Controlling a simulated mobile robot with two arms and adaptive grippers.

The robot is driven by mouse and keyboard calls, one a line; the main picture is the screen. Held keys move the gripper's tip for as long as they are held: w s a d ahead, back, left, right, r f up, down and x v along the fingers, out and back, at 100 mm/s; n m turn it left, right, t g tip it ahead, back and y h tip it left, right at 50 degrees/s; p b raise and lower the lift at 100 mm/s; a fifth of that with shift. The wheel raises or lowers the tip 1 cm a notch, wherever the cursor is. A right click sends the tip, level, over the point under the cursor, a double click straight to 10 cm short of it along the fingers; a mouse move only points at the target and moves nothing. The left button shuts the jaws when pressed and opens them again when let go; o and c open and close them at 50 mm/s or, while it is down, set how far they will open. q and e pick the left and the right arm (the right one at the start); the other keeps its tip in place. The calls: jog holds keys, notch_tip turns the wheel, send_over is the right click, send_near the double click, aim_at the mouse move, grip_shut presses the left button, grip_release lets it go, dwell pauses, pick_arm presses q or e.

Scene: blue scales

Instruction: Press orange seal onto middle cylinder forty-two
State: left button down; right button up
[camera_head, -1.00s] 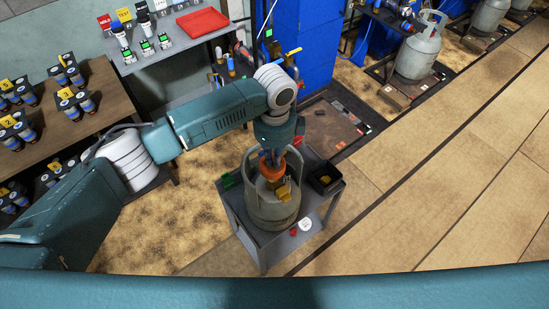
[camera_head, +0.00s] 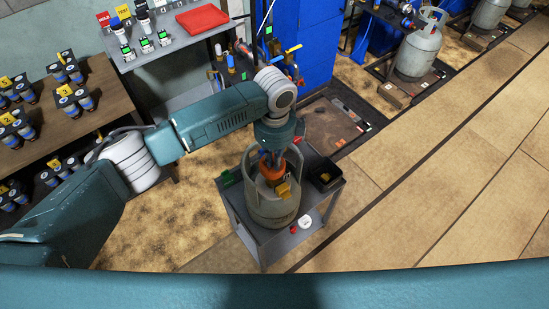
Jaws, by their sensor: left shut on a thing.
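A grey gas cylinder (camera_head: 272,207) stands upright on a small grey cart (camera_head: 325,189). A yellow tag (camera_head: 283,190) sits at its collar; I cannot read a number on it. My left gripper (camera_head: 270,160) points down into the collar at the cylinder's top. It is shut on the orange seal (camera_head: 271,172), which shows at the top of the cylinder. The gripper and collar hide the valve, so I cannot tell whether the seal touches it. My right gripper is not in view.
A black bin (camera_head: 325,176) stands on the cart's right side, a green block (camera_head: 230,177) on its left, and a white disc (camera_head: 305,222) at the front. Another cylinder (camera_head: 418,52) stands at the upper right. A wooden shelf (camera_head: 112,92) is at the left.

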pick_arm(q)
jog(key=shift+f+b, duration=0.3)
jog(key=shift+f, duration=0.45)
jog(key=c, duration=1.8)
grip_release()
